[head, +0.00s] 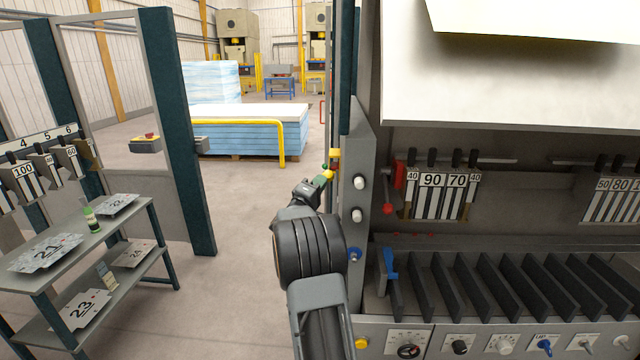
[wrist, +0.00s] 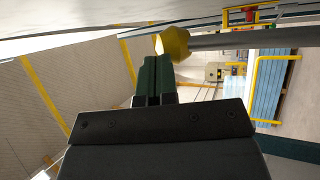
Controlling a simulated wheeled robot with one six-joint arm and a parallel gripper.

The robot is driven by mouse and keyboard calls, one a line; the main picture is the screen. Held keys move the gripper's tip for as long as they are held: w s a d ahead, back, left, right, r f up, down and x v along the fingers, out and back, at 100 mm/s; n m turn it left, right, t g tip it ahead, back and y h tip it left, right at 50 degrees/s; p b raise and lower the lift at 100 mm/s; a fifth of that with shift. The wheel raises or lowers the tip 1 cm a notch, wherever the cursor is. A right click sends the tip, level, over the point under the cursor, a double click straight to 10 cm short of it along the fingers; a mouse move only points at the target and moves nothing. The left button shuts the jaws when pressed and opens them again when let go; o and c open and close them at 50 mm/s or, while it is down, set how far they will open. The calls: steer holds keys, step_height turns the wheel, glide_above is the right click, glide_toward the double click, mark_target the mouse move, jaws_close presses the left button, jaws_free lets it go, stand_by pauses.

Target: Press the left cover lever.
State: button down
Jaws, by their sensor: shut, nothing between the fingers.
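A lever with a yellow knob (wrist: 174,44) on a grey rod (wrist: 240,38) fills the upper middle of the wrist view. In the head view a small yellow part (head: 335,153) shows at the left edge of the machine, likely the left cover lever. My gripper (head: 323,178) is beside that edge, just below the yellow part. Its dark green fingers (wrist: 155,72) are together and empty. Their tips overlap the knob's lower left in the wrist view. I cannot tell whether they touch it.
The panel bender's grey side post (head: 355,215) stands right of my arm, with white buttons. A red lever (head: 398,176) and a blue lever (head: 390,265) are farther right. A shelf (head: 120,235) with metal plates stands left. The floor (head: 235,270) between is clear.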

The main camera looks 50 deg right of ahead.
steer(key=s+a+b, duration=0.3)
steer(key=a, duration=1)
steer(key=shift+a+f, duration=0.15)
steer(key=shift+a, duration=0.1)
